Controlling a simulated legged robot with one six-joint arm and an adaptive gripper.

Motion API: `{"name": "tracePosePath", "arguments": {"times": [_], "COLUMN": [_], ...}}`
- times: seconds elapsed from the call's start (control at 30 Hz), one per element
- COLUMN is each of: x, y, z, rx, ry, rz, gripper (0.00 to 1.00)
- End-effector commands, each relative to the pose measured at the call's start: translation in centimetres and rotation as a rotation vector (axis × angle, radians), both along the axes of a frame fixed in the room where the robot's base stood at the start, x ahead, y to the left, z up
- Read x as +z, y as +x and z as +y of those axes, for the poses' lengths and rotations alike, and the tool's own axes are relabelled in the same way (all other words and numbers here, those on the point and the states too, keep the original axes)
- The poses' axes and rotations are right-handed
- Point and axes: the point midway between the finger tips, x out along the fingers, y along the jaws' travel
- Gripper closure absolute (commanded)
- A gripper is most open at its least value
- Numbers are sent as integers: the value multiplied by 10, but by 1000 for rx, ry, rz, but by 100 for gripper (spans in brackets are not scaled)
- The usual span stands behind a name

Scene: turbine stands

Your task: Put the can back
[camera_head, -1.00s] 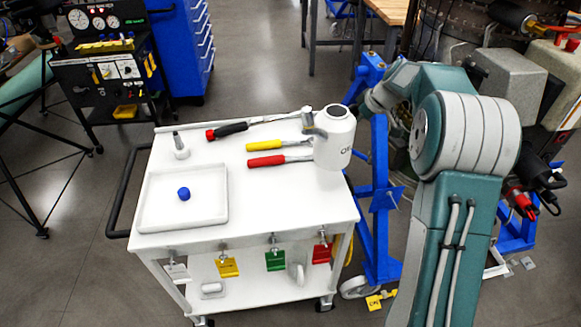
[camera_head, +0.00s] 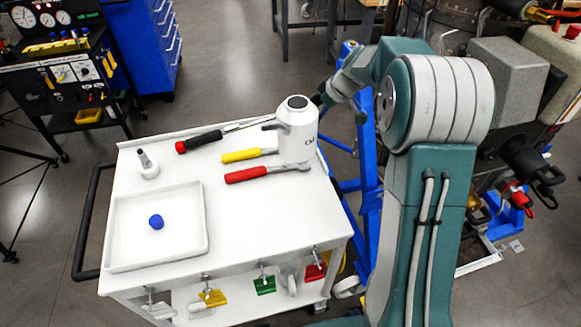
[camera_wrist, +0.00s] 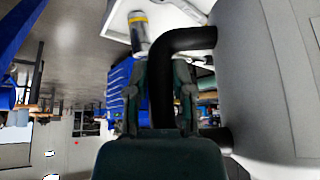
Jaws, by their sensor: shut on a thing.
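The white can (camera_head: 297,138), with a dark cap and a short grey spout, is upright at the right back of the cart top (camera_head: 255,215). I cannot tell whether its base touches the cart or hangs just above it. In the wrist view the can's pale wall (camera_wrist: 270,70) fills the right side, with its black handle (camera_wrist: 185,40) between my fingers. My gripper (camera_wrist: 161,92) is shut on that handle. In the head view my gripper (camera_head: 322,97) is at the can's right, partly hidden behind it.
Red (camera_head: 245,175), yellow (camera_head: 240,155) and black-and-red (camera_head: 200,140) handled tools lie left of the can. A tray (camera_head: 190,250) with a blue cap (camera_head: 156,222) and a small nozzle piece (camera_head: 147,165) are farther left. A blue stand (camera_head: 365,150) is behind my arm.

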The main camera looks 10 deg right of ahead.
Motion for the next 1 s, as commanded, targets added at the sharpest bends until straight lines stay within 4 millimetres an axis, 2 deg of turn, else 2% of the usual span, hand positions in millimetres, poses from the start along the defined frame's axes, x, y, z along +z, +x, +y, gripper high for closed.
{"name": "tracePosePath", "arguments": {"times": [0.23, 0.43, 0.73, 0.83, 1.0], "x": [-23, -59, -87, -104, -113], "y": [-36, -53, -68, -66, -66], "z": [40, 60, 75, 74, 73], "rx": [2, 1, 1, 0, -1], "ry": [1, 0, 0, 1, 0], "rz": [2, 3, 4, 4, 1], "gripper": [100, 100, 100, 100, 100]}}
